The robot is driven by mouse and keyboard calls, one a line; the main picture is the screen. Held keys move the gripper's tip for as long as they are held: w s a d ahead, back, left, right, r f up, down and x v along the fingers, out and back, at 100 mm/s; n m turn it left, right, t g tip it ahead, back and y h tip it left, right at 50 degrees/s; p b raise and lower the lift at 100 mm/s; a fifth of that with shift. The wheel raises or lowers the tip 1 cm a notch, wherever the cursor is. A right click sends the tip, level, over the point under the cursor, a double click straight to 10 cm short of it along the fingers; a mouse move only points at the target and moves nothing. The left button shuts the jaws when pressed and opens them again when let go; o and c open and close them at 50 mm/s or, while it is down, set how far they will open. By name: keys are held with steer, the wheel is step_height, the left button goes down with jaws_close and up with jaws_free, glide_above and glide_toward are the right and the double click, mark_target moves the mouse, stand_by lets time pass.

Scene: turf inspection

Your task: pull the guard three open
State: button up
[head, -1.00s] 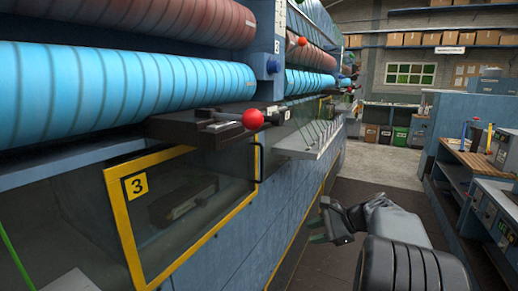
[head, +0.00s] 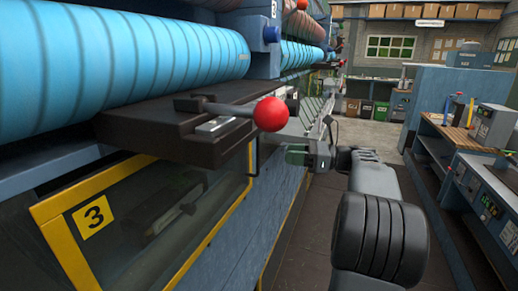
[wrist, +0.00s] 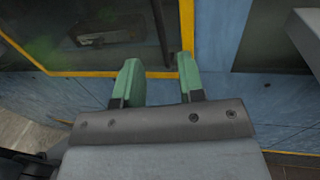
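Guard three (head: 215,215) is a clear panel in a yellow frame with a yellow "3" label, low on the blue machine in the head view. It looks shut. Its dark upright handle (head: 255,158) is at the panel's right edge; the wrist view also shows the handle (wrist: 160,30). My gripper (head: 293,153) is right of the handle in the head view. In the wrist view, my gripper's green fingers (wrist: 158,72) are apart with nothing between them. The handle is beyond the fingertips, roughly in line with the gap, not visibly touched.
A lever with a red ball (head: 270,114) sticks out from a dark block (head: 150,122) above the guard, close to my gripper in the head view. A grey ledge (wrist: 309,35) is at the wrist view's right. The aisle floor (head: 310,225) is clear.

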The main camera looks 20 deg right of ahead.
steer(key=p, duration=0.1)
glide_above(258, 172)
steer(key=shift+w+d, duration=0.1)
steer(key=shift+w, duration=0.2)
steer(key=shift+c, duration=0.3)
jaws_close()
